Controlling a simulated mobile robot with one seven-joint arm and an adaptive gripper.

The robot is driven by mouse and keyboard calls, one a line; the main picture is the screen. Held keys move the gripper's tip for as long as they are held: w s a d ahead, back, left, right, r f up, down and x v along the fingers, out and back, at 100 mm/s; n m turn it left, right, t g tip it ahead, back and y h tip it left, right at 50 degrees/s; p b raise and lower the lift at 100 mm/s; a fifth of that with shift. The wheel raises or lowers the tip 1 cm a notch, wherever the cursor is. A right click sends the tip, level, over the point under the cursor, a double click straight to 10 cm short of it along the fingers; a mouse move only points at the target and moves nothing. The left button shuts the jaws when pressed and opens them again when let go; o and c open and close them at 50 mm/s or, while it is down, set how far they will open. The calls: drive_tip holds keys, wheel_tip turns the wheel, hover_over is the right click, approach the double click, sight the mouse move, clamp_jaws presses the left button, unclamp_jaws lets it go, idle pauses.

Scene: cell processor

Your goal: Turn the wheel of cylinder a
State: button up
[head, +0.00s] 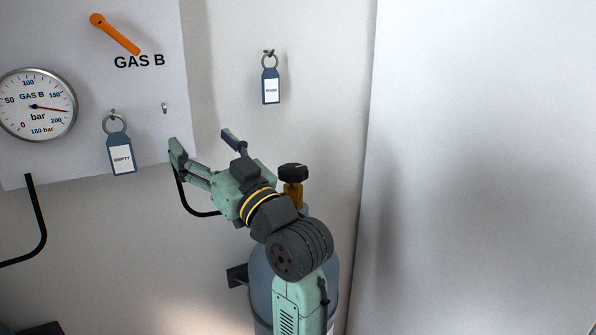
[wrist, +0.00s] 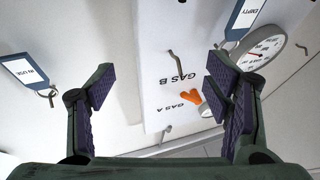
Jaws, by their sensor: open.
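A grey-blue gas cylinder (head: 262,275) stands below and behind my arm in the head view, partly hidden by it. Its black wheel (head: 293,173) sits on a brass valve (head: 293,193) just right of my gripper. No label shows on it, so I cannot tell whether it is cylinder a. My gripper (head: 206,143) is open and empty, fingers pointing up-left toward the wall, apart from the wheel. In the wrist view my gripper (wrist: 160,85) has its purple-padded fingers spread wide with nothing between them. No wheel shows there.
A GAS B panel (head: 80,80) carries a gauge (head: 38,105), an orange lever (head: 115,33) and a hanging EMPTY tag (head: 121,158). An IN USE tag (head: 270,88) hangs on the wall. A black hose (head: 190,205) curves behind my gripper. A plain white surface (head: 480,170) fills the right.

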sight(303, 175)
drive_tip(key=d+f+m+g+h, duration=0.15)
drive_tip(key=d+f, duration=0.25)
drive_tip(key=d, duration=0.7)
drive_tip(key=d+f+m+h, duration=0.1)
drive_tip(key=d+f+h, duration=0.25)
drive_tip(key=d, duration=0.75)
drive_tip(key=shift+n+y, duration=0.25)
drive_tip(key=shift+y, duration=0.05)
drive_tip(key=p+x, duration=0.1)
drive_tip(key=x, duration=0.2)
drive_tip(key=p+x, duration=0.1)
drive_tip(key=x, duration=0.2)
drive_tip(key=f+p+x, duration=0.1)
drive_tip(key=x, duration=0.3)
drive_tip(key=shift+w+f+p, duration=0.1)
drive_tip(key=shift+w+p, duration=0.05)
drive_tip(key=shift+p, duration=0.15)
drive_tip(key=shift+c, duration=0.6)
drive_tip(key=c, duration=1)
drive_tip(key=shift+c, duration=0.2)
